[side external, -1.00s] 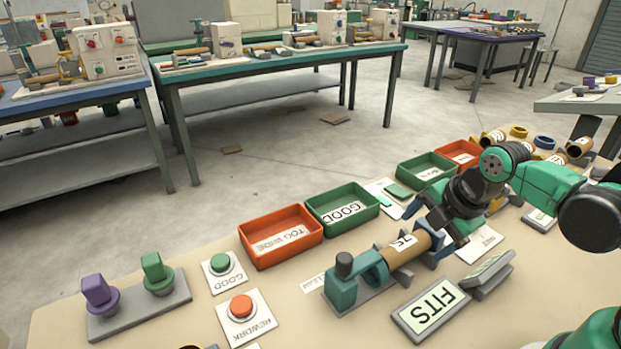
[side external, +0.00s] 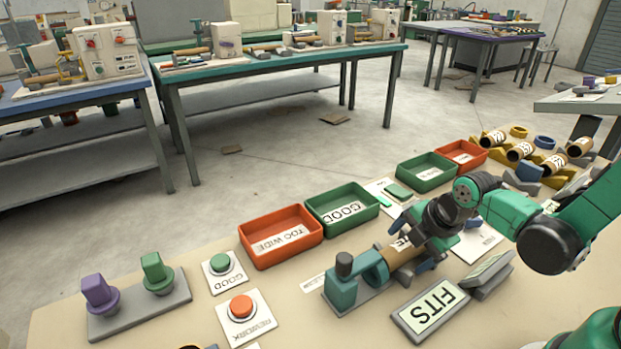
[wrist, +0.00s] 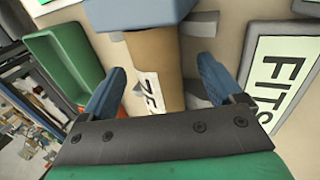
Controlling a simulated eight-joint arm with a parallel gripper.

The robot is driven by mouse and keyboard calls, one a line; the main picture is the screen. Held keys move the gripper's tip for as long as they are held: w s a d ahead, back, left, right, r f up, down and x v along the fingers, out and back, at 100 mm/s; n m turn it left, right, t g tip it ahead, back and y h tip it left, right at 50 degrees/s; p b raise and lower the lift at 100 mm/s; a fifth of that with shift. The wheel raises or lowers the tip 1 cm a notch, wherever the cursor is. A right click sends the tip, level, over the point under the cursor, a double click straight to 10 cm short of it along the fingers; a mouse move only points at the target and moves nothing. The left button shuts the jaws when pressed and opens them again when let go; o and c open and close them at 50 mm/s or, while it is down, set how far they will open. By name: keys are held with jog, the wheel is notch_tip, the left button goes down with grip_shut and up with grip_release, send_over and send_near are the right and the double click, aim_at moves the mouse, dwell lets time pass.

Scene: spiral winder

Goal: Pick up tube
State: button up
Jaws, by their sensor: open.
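A brown cardboard tube (side external: 397,256) with a white label lies along a teal and grey fixture (side external: 347,290), its left end at the fixture's ring. My gripper (side external: 415,244) is over the tube's right part, which it partly hides. In the wrist view the tube (wrist: 155,58) runs between my two blue fingers, and my gripper (wrist: 162,68) is open. A gap shows between each finger and the tube, so the fingers are beside it and not closed on it. The tube's far end is hidden under the blue-grey fixture part (wrist: 145,14).
A FITS sign (side external: 431,310) stands close in front of the fixture. A green GOOD tray (side external: 342,225) and an orange TOO WIDE tray (side external: 281,258) lie behind it. Several other tubes rest on yellow and blue cradles (side external: 529,172) at the back right. Buttons (side external: 240,308) stand at left.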

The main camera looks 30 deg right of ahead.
grip_shut()
jog(key=shift+r, duration=0.15)
dwell(0.4)
